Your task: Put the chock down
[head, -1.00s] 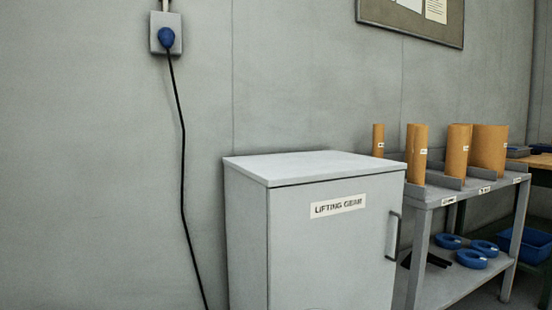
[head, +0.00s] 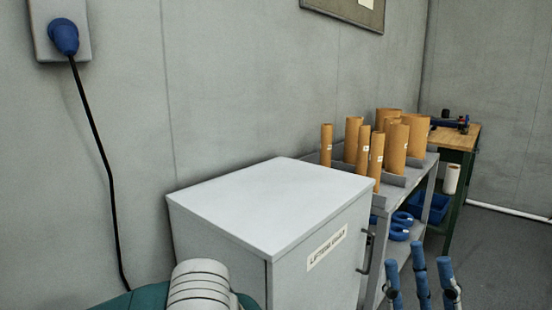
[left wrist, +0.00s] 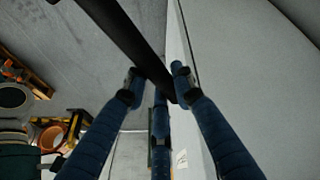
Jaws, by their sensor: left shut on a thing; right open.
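The chock (left wrist: 125,40) looks like a dark, straight-edged bar in the left wrist view, running from the top edge down to my fingers. My left gripper (left wrist: 158,82) is shut on it, with blue fingers around its lower end. The chock's upper end is out of frame. Neither the chock nor my left gripper shows in the head view. My right gripper (head: 419,272) is at the lower right of the head view, fingers pointing up, open and empty, in front of the shelf unit.
A grey lifting-gear cabinet (head: 270,205) with a bare, flat top stands against the wall. Right of it, a shelf unit (head: 428,172) carries several cardboard tubes (head: 396,148) and blue rings (head: 400,225) below. A wooden-topped bench (head: 462,138) stands beyond. A black cable hangs at left.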

